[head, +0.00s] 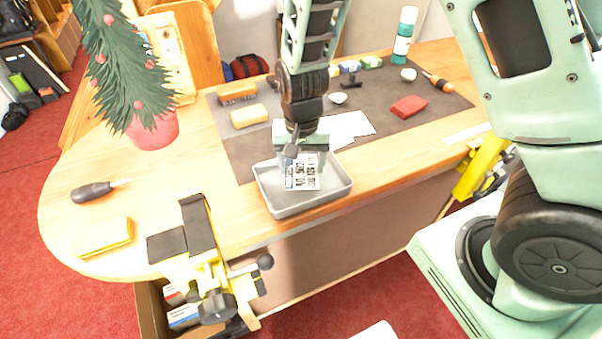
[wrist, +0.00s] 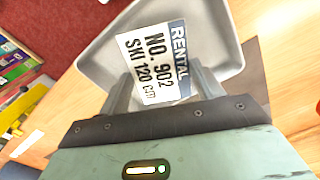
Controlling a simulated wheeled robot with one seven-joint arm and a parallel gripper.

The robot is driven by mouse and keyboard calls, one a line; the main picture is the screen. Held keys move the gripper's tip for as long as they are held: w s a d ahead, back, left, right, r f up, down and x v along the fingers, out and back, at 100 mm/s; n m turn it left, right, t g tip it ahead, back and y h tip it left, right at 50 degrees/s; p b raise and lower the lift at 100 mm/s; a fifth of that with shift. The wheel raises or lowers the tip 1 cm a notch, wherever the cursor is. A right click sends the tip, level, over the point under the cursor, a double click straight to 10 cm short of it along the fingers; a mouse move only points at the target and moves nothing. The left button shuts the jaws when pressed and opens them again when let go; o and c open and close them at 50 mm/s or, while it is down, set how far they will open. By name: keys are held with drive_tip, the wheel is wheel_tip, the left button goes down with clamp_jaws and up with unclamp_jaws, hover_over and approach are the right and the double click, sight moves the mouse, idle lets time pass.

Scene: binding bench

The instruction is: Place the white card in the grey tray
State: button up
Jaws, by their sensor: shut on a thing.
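The white card (wrist: 150,60) has a dark blue "RENTAL" band and black print reading "NO. 902 SKI 120 cm". My gripper (wrist: 160,92) is shut on its near end. In the head view the card (head: 302,176) shows below my gripper (head: 300,158), over the grey tray (head: 310,207). The tray is shallow and rectangular and sits near the bench's front edge. It also shows behind the card in the wrist view (wrist: 225,62). I cannot tell whether the card touches the tray floor.
A dark mat (head: 385,132) behind the tray holds white paper (head: 350,127), a red block (head: 408,106) and small tools. A yellow clamp (head: 205,265) is at the front edge, left of the tray. A potted tree (head: 150,128) and screwdriver (head: 95,191) stand and lie further left.

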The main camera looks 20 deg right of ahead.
sight(302, 171)
drive_tip(key=shift+f+p, duration=0.3)
drive_tip(key=shift+f, duration=1.85)
drive_tip(key=shift+f, duration=0.2)
drive_tip(key=o, duration=0.9)
drive_tip(key=shift+r, duration=0.1)
drive_tip(key=shift+o, duration=0.2)
drive_tip(key=shift+r, duration=0.1)
